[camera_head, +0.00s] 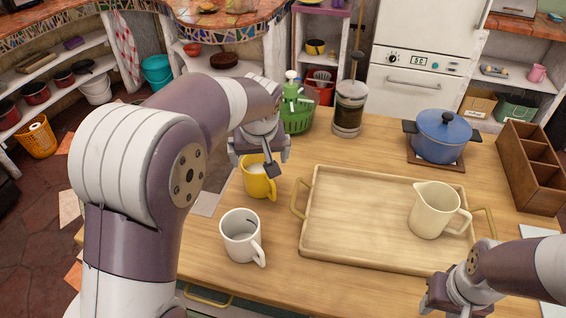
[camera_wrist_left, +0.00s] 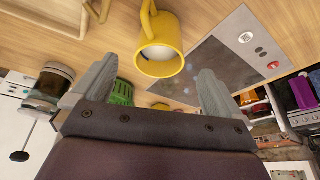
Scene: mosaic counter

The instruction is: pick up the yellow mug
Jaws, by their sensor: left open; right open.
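The yellow mug (camera_head: 257,179) stands upright on the wooden counter, left of the tray. It has something white inside. My left gripper (camera_head: 262,165) is just above and behind the mug in the head view and hides part of its rim. In the left wrist view the mug (camera_wrist_left: 160,48) is seen between the two open fingers (camera_wrist_left: 150,90), beyond their tips, with its handle toward the top edge. I cannot tell if a finger touches it. My right gripper (camera_head: 450,298) is open at the lower right, near the front of the tray, far from the mug.
A white mug (camera_head: 241,238) stands in front of the yellow one. The wooden tray (camera_head: 340,254) holds a cream pitcher (camera_head: 432,212).

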